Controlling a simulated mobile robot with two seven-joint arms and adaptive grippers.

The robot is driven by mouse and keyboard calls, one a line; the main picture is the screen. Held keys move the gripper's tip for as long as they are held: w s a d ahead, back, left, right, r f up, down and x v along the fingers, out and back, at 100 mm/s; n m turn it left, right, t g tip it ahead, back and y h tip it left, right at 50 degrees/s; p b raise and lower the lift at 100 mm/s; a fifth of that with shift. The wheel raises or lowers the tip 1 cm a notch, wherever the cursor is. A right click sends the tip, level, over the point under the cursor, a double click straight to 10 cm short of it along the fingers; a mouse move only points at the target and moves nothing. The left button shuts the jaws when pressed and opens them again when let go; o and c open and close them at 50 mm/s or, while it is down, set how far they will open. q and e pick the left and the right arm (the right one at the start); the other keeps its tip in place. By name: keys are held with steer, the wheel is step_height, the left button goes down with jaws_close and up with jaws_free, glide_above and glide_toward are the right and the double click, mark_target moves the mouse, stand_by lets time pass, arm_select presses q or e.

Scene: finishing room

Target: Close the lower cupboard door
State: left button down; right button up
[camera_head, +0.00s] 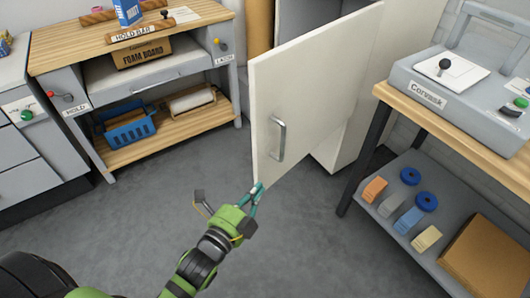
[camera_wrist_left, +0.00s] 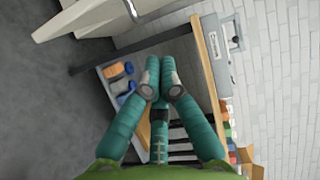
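The lower cupboard door (camera_head: 310,90) is a pale, flat panel standing open in the middle of the head view. Its grey bar handle (camera_head: 278,139) is upright on the face towards me. Part of the cupboard body (camera_head: 340,148) shows behind the door, and much of it is hidden. My left gripper (camera_head: 257,191), green with teal fingers, is just below the door's lower near corner in the picture. In the left wrist view its fingers (camera_wrist_left: 159,68) come together with nothing visible between them. I cannot tell whether it touches the door. My right gripper is not in view.
A wooden workbench (camera_head: 225,22) with a foam board box and a blue basket (camera_head: 129,126) stands at the left. At the right, a wood-topped table (camera_head: 455,121) carries a grey machine, with tape rolls and blocks on its lower shelf.

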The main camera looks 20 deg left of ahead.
mark_target(264, 149)
arm_select(q)
steer(key=shift+m+t+h, duration=0.3)
steer(key=shift+m+t, duration=0.1)
steer(key=shift+m, duration=0.1)
steer(key=w+r, duration=0.1)
steer(key=w, duration=0.2)
steer(key=w+a+r, duration=0.1)
steer(key=w, duration=0.3)
steer(key=w+r, duration=0.1)
steer(key=w, duration=0.3)
steer(key=shift+w+a+r, duration=0.15)
steer(key=shift+a, duration=0.05)
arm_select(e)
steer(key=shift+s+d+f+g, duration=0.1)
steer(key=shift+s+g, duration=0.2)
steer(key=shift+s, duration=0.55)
arm_select(q)
steer(key=shift+a, duration=0.1)
